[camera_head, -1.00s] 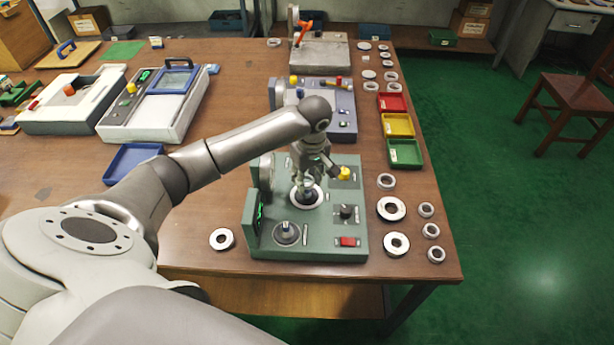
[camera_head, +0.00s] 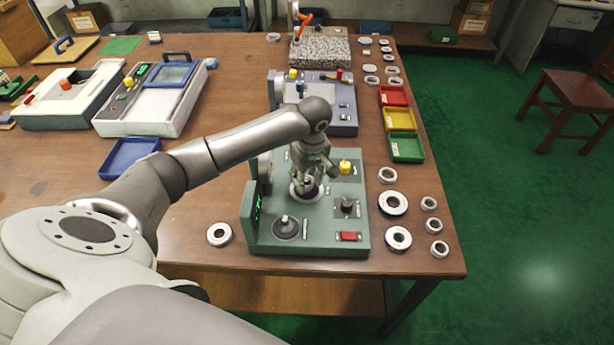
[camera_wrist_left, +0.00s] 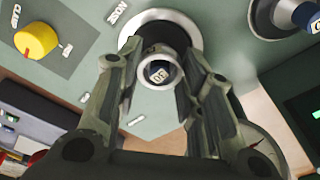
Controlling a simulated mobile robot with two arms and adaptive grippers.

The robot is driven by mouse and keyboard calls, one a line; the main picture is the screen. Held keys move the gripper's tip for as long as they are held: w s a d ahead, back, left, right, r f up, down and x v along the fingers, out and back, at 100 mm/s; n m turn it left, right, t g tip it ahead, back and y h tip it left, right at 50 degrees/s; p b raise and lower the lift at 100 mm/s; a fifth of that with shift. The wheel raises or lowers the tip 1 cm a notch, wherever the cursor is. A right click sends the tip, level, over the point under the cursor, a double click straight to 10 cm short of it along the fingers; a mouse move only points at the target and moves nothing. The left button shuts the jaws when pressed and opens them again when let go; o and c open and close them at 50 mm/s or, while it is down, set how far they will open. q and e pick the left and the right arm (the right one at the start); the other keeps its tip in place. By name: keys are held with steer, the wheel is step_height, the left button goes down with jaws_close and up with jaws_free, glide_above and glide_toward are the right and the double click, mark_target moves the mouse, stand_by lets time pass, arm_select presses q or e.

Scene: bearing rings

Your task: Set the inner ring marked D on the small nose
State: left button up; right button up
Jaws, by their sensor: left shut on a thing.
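My left gripper (camera_head: 307,186) reaches down over the green machine (camera_head: 262,158). It is shut on a small metal ring (camera_wrist_left: 161,53), which shows between the fingertips in the left wrist view. The dark marked end of a nose (camera_wrist_left: 159,72) shows inside the ring's bore, with a wide pale flange (camera_wrist_left: 192,29) behind it. I cannot tell whether the ring touches the flange, and I cannot read a letter on it. A second nose (camera_head: 285,223) stands bare at the machine's front left, and shows in the wrist view's top right corner (camera_wrist_left: 307,17). My right gripper is not in view.
The machine has a yellow knob (camera_head: 346,167), a dark knob (camera_head: 347,205) and a red switch (camera_head: 348,236). Several loose rings lie on the right, including a large one (camera_head: 393,203); another ring (camera_head: 220,234) lies left. Red, yellow and green trays (camera_head: 407,150) stand behind.

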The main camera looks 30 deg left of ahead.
arm_select(q)
steer(key=shift+f+b, duration=0.8)
steer(key=shift+f, duration=0.15)
steer(key=o, duration=1.1)
steer(key=shift+r, duration=0.1)
steer(key=shift+r, duration=0.15)
step_height(320, 180, up, 12)
steer(key=d, duration=0.1)
steer(key=shift+s+d+f, duration=0.15)
steer(key=shift+s+f, duration=0.05)
steer(key=shift+s, duration=0.1)
